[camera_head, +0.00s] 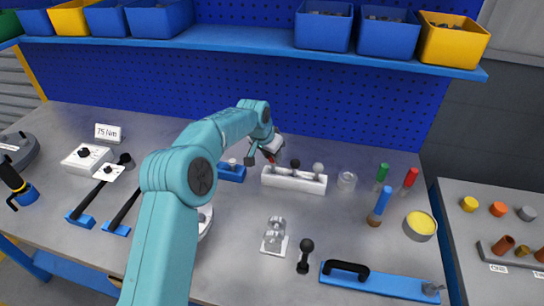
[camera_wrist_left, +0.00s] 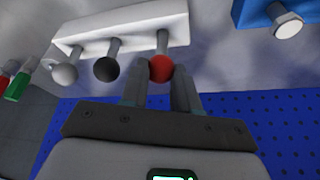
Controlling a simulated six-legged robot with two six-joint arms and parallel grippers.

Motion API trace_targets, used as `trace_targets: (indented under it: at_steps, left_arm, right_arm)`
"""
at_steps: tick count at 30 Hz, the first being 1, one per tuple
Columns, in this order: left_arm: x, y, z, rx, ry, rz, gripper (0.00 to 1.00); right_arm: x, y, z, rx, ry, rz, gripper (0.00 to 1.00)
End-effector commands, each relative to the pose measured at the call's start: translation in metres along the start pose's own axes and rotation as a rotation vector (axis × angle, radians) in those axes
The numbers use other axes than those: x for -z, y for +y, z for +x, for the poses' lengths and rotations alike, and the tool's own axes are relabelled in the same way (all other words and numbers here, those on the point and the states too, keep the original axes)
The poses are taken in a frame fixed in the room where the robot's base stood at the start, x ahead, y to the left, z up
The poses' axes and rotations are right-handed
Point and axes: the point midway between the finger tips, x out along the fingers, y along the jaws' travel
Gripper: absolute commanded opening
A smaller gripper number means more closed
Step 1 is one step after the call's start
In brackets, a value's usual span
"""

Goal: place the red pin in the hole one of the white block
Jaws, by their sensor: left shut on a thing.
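The white block (camera_head: 294,183) lies on the bench in the middle of the head view and along the top of the left wrist view (camera_wrist_left: 95,36). The red pin (camera_wrist_left: 161,68) has a red ball head, and its grey shaft reaches the block at one end, the left end in the head view. How deep it sits cannot be told. My left gripper (camera_wrist_left: 161,76) is shut on the red pin's head. In the head view the wrist partly hides it. A black-headed pin (camera_wrist_left: 107,68) and a grey-headed pin (camera_wrist_left: 66,73) stand in the block. My right gripper is not in view.
A blue block with a bolt (camera_head: 231,173) lies just left of the white block. A blue pegboard (camera_head: 300,100) rises behind.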

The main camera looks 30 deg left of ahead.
Motion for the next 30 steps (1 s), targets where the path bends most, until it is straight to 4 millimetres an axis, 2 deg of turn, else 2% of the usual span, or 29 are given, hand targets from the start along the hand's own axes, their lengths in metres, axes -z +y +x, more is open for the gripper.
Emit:
trace_targets:
  at_steps: [3, 11, 12, 14, 24, 26, 30]
  left_arm:
    - [-0.003, 0.000, 0.006, 0.000, 0.000, 0.000, 0.00]
    - [-0.003, 0.000, 0.008, 0.000, 0.000, 0.000, 0.00]
    - [-0.003, 0.000, 0.007, 0.000, 0.000, 0.000, 0.40]
    - [-0.003, 0.000, 0.007, 0.000, 0.000, 0.000, 0.56]
    - [-0.002, 0.000, 0.003, 0.001, 0.001, 0.000, 0.56]
    - [-0.002, -0.001, -0.004, 0.001, 0.003, 0.000, 0.56]
    - [-0.002, -0.001, -0.032, 0.002, 0.006, 0.001, 0.56]
  right_arm:
    - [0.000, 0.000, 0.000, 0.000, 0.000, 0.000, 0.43]
    - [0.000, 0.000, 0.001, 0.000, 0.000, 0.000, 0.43]
    - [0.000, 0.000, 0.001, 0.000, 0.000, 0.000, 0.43]
    - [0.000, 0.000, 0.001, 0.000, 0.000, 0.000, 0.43]
    - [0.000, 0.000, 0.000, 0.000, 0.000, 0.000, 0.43]
    - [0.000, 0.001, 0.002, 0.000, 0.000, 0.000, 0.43]
    - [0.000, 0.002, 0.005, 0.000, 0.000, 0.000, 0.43]
